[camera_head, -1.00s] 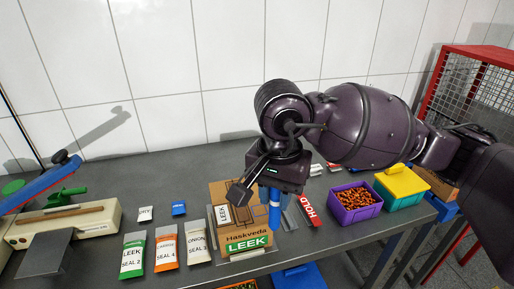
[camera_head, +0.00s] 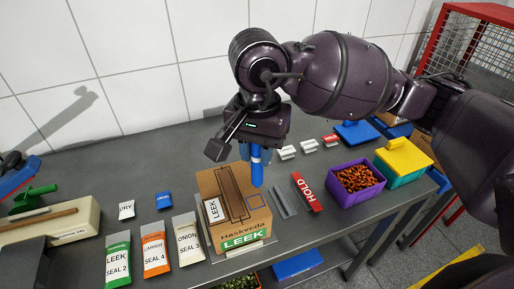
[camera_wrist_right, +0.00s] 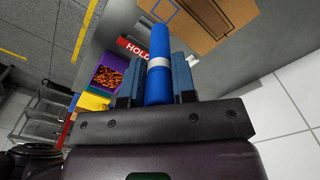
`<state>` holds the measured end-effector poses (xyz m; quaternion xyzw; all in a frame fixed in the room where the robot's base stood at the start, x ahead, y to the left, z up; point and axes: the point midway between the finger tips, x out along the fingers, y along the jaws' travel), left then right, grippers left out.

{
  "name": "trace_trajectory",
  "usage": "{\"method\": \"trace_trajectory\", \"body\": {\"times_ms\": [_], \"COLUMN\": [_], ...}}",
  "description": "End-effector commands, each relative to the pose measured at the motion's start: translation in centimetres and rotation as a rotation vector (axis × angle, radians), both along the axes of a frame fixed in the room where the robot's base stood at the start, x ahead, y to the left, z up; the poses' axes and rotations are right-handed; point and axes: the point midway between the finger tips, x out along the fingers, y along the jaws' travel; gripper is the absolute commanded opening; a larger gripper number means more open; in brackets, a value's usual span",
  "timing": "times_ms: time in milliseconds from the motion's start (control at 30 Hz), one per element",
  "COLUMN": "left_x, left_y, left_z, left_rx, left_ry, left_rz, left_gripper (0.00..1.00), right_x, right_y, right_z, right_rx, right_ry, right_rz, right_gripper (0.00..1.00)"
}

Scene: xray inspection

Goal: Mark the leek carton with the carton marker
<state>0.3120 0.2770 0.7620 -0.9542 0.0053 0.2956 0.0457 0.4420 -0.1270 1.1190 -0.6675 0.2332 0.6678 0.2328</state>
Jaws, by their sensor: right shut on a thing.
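The leek carton (camera_head: 232,240) stands on the grey table, with a green LEEK label on its front. A white LEEK tag (camera_head: 213,209), brown tape and a blue square outline (camera_head: 255,202) show on its top. My right gripper (camera_head: 256,150) is shut on the blue carton marker (camera_head: 257,172), which points down by the carton's back right corner. I cannot tell whether its tip touches the carton. The right wrist view shows the marker (camera_wrist_right: 159,60) between both fingers and part of the carton top (camera_wrist_right: 205,18). My left gripper is not in view.
Seal packets, including the LEEK packet (camera_head: 118,258), lie left of the carton. A red HOLD block (camera_head: 306,192), a purple bin (camera_head: 356,182) and a yellow-lidded teal box (camera_head: 402,160) stand to the right. The table behind the carton is mostly clear.

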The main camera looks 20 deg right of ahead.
Motion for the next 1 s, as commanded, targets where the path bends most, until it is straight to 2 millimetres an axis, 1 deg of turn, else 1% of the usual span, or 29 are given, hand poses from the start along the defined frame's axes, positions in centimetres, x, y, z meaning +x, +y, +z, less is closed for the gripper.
{"method": "trace_trajectory", "body": {"times_ms": [167, 333, 500, 700, 833, 1000], "left_x": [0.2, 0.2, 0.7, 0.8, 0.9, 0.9], "left_y": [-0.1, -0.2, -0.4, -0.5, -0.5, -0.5], "left_z": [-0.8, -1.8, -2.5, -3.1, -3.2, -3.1], "left_rx": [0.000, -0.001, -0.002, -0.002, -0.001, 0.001], "left_ry": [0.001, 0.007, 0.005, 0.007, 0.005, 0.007], "left_rz": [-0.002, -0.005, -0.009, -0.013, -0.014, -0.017], "left_gripper": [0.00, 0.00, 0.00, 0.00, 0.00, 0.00], "right_x": [0.0, 0.0, 0.0, 0.0, 0.0, 0.0], "right_y": [0.0, 0.0, 0.0, 0.0, 0.0, 0.0], "right_z": [-0.3, -1.9, -3.7, -5.2, -5.6, -5.6], "right_rx": [0.000, 0.000, -0.001, 0.000, 0.000, 0.000], "right_ry": [0.000, 0.003, 0.006, 0.004, 0.001, -0.001], "right_rz": [0.001, 0.002, 0.002, 0.001, 0.001, 0.001], "right_gripper": [0.00, 0.00, 0.00, 0.00, 0.00, 0.00]}}
